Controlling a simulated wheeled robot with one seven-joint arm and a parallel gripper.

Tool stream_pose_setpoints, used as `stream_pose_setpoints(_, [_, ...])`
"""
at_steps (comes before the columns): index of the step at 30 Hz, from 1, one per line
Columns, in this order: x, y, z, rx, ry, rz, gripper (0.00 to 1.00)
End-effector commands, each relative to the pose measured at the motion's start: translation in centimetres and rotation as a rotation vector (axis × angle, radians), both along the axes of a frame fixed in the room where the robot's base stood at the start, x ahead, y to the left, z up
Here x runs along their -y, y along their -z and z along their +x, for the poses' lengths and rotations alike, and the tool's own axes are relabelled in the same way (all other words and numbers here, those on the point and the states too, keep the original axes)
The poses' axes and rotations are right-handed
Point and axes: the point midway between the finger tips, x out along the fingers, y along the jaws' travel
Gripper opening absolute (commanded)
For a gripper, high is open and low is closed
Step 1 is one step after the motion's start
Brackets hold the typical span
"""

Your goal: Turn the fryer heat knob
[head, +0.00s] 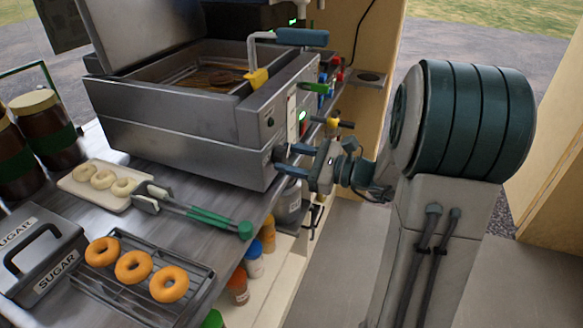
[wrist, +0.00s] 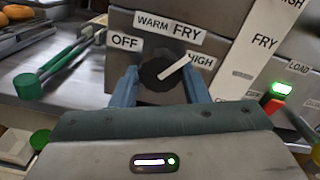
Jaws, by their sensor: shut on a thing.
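The fryer (head: 180,145) is a steel box with an open lid at the back of the counter. In the wrist view, its heat knob (wrist: 158,76) is dark and round with a white pointer. The pointer slants up and right, toward the HIGH label (wrist: 201,62), past the FRY label (wrist: 187,33). The OFF label (wrist: 125,41) and WARM label (wrist: 153,21) are to the left. My gripper (head: 281,158) is at the fryer's control face. In the wrist view, its blue fingers (wrist: 160,86) are on both sides of the knob, shut on it. In the head view, the knob is largely hidden.
Green-handled tongs (head: 205,218) lie on the counter, near a rack (head: 205,275) of doughnuts and a tray (head: 75,187) of pale rings. A basket handle (head: 300,37) and several coloured levers are above my gripper. Bottles (head: 255,262) stand on a lower shelf.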

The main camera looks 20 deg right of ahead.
Motion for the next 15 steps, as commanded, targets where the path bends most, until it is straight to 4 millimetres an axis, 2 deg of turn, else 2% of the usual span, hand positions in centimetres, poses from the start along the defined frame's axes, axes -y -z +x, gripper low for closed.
stream_pose_setpoints(1, [0.0,0.49,-0.02,0.029,0.0,-0.021,0.18])
stream_pose_setpoints(15, [0.02,0.19,0.01,0.188,0.001,-0.139,0.18])
